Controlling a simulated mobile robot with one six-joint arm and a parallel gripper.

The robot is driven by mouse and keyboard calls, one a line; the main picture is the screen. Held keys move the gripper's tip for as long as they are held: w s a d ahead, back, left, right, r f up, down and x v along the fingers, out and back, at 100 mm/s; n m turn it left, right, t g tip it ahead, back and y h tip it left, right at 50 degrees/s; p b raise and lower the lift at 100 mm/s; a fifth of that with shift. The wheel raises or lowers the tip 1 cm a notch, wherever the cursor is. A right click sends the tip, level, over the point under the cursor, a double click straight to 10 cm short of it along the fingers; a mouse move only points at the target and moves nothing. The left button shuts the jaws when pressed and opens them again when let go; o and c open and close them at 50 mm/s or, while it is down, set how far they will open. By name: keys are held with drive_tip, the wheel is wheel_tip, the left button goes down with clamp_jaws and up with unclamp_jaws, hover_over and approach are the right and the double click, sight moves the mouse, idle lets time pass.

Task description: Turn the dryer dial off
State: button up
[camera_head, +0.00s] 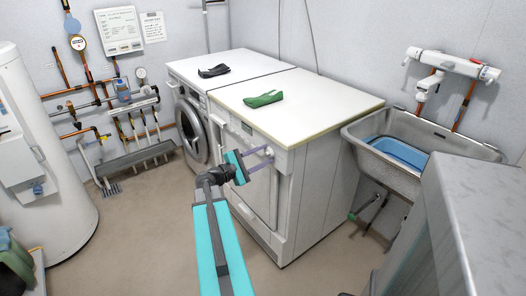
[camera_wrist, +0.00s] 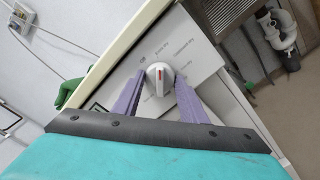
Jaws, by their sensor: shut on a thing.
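In the head view my gripper (camera_head: 267,154) reaches the panel from the left, and the fingers partly hide the dial there.
A green cloth (camera_head: 263,99) lies on the dryer top. A washing machine (camera_head: 190,121) with a dark cloth (camera_head: 214,71) on top stands to the left. A grey basin (camera_head: 425,133) is to the right. A grey block (camera_head: 475,215) fills the near right.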

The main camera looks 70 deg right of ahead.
drive_tip(key=n+p, duration=0.2)
drive_tip(key=n, duration=0.1)
drive_tip(key=n+p, duration=0.3)
drive_tip(key=shift+s+a+r+n+p, duration=0.1)
drive_tip(key=shift+s+n+p, duration=0.05)
drive_tip(key=shift+n+p, duration=0.15)
drive_tip(key=shift+o, duration=0.2)
drive_tip(key=shift+f+n+p, duration=0.2)
drive_tip(key=shift+n+p, duration=1.45)
drive_tip(key=shift+n, duration=0.35)
drive_tip(key=o, duration=1)
drive_tip(key=b+v, duration=0.2)
drive_tip(key=v, duration=1.1)
drive_tip(key=shift+a, duration=0.35)
